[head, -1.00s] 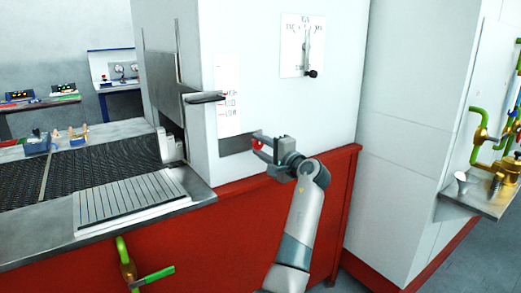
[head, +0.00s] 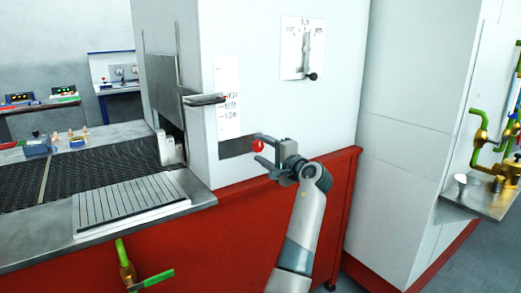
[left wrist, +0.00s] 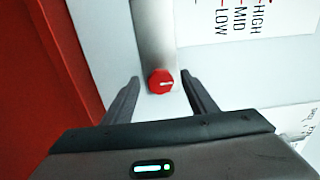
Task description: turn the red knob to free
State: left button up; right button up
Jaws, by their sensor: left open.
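The red knob (head: 259,146) is on the white cabinet's front, low down, just above the red base. In the left wrist view the red knob (left wrist: 161,82) is round with a short white mark lying nearly level across it, on a grey metal strip. My left gripper (head: 264,150) is open, with a finger on either side of the knob. In the left wrist view the fingers of the left gripper (left wrist: 160,78) flank the knob, with gaps on both sides. No "free" label can be read. My right gripper is not in view.
A lever handle (head: 205,99) sticks out above and left of the knob. A HIGH/MID/LOW scale (left wrist: 240,20) is on the cabinet, and a dial plate with a black-knobbed lever (head: 312,76) is higher up. The mesh belt (head: 90,165) runs at left.

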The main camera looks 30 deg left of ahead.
pick_arm(q)
jog(key=b+v, duration=0.2)
jog(key=v, duration=1.4)
jog(key=shift+s+d, duration=0.15)
jog(key=shift+d, duration=0.15)
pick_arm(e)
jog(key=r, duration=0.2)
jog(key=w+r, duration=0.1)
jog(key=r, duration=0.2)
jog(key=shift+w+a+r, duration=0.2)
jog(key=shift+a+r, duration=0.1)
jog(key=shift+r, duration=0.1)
pick_arm(q)
jog(key=shift+f, duration=0.1)
